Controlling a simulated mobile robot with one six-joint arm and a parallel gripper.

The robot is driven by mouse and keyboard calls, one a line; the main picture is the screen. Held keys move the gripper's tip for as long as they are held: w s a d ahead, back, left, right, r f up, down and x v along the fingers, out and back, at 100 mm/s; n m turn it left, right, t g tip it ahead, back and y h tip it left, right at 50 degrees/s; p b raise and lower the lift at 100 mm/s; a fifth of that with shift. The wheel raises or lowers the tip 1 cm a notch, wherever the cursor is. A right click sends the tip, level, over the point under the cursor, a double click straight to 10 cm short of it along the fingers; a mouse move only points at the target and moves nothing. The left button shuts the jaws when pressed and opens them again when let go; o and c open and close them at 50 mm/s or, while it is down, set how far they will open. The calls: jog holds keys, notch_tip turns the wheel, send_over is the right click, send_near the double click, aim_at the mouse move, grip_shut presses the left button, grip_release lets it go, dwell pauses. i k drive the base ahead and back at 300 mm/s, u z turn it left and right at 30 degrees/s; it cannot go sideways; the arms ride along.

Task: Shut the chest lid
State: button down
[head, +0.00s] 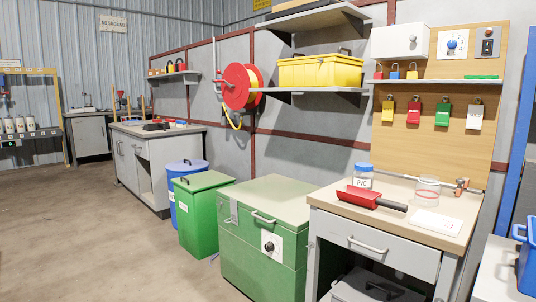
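The green chest (240,262) stands on the floor at the lower middle of the head view, left of the workbench. Its pale green lid (265,198) lies flat over the body, and no open gap shows. A metal handle (264,218) is on the upper front, with a latch strip (233,212) to its left. A black dial on a white plate (270,246) is lower on the front. The inside of the chest is hidden. My gripper is not in view.
A green bin (203,210) and a blue barrel (187,178) stand left of the chest. The floor (90,230) at left is clear.

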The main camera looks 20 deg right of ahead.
aim_at(280, 199)
jog(key=z, duration=0.65)
jog(key=i, duration=1.35)
jog(key=u, duration=5.05)
jog(key=i, duration=0.15)
jog(key=z, duration=3.05)
